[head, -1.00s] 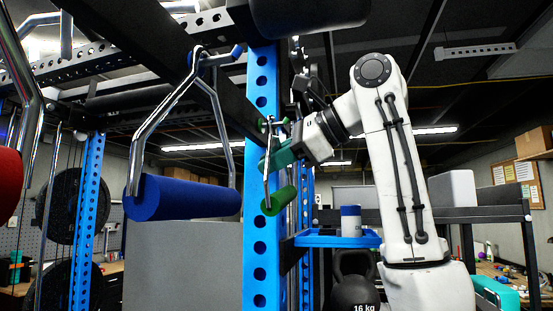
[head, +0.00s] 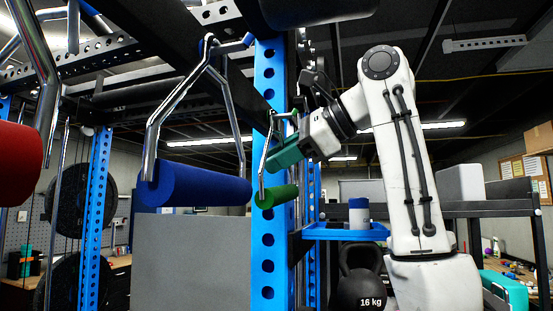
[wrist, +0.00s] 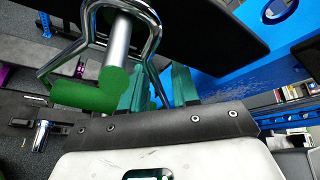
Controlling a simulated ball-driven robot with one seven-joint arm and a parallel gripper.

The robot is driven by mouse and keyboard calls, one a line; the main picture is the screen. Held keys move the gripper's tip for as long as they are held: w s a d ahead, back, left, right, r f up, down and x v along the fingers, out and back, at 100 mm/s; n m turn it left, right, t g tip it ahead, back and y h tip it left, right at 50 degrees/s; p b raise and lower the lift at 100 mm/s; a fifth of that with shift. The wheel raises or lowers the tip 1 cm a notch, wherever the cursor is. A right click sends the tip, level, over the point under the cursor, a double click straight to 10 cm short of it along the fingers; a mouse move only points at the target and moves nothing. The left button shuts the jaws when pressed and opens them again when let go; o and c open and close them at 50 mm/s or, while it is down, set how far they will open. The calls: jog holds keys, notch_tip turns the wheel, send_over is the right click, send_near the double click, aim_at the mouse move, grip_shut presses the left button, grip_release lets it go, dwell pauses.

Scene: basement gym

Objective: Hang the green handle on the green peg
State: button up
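The green handle has a green grip (head: 276,196) under a bent chrome frame, in front of the blue upright. In the wrist view its grip (wrist: 90,97) is at left. The green peg (wrist: 117,50), a silver bar with a green end, runs through the handle's chrome loop. The handle appears to hang on it; the top contact is not clear. My gripper (head: 284,156) has teal fingers just behind the frame. In the wrist view my gripper (wrist: 162,88) has its fingers apart, one frame leg in the gap, with space around it.
A blue-grip handle (head: 195,190) hangs close at left, and a red grip (head: 18,165) at far left. The blue upright (head: 268,240) stands beside my gripper. A blue tray (head: 345,232) holds a can; a black kettlebell (head: 358,285) is below.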

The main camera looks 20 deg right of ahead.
jog(key=b+v, duration=0.3)
jog(key=v, duration=0.7)
jog(key=shift+r, duration=0.2)
jog(key=shift+s, duration=0.15)
